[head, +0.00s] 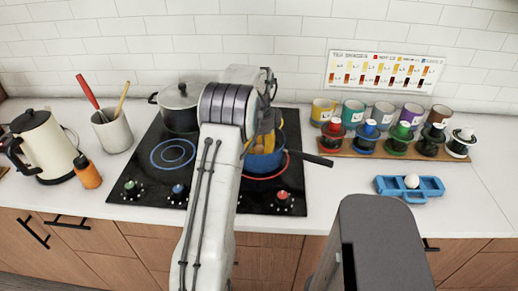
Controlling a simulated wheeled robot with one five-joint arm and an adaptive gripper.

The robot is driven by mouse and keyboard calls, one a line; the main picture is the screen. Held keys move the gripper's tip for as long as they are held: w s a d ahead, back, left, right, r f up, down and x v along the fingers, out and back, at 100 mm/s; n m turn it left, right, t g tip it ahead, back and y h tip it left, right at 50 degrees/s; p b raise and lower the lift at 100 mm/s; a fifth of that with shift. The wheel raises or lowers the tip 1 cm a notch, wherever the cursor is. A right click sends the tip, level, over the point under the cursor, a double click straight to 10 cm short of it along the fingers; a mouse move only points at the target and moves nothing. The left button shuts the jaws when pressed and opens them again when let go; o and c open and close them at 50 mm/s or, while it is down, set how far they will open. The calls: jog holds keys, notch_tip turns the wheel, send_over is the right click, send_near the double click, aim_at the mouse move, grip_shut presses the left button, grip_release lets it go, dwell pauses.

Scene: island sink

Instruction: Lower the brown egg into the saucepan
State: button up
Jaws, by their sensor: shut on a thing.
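The blue saucepan (262,167) stands on the front right burner, its black handle pointing right. My arm covers its left part. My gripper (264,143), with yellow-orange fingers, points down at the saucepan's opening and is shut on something. The brown egg cannot be made out apart from the fingers; it does not show anywhere else on the counter. How deep the fingertips are in the saucepan cannot be told.
A blue egg tray (408,190) holds one white egg (411,181) on the right. A lidded pot (180,108) stands at the back left of the black hob (143,200). Several mugs and drippers line the back right. The counter between hob and tray is clear.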

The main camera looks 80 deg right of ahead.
aim_at(259, 146)
jog(key=shift+f, duration=0.2)
jog(key=o, duration=0.8)
jog(key=shift+r, duration=0.1)
notch_tip(259, 146, up, 12)
jog(key=shift+f, duration=0.1)
dwell(0.4)
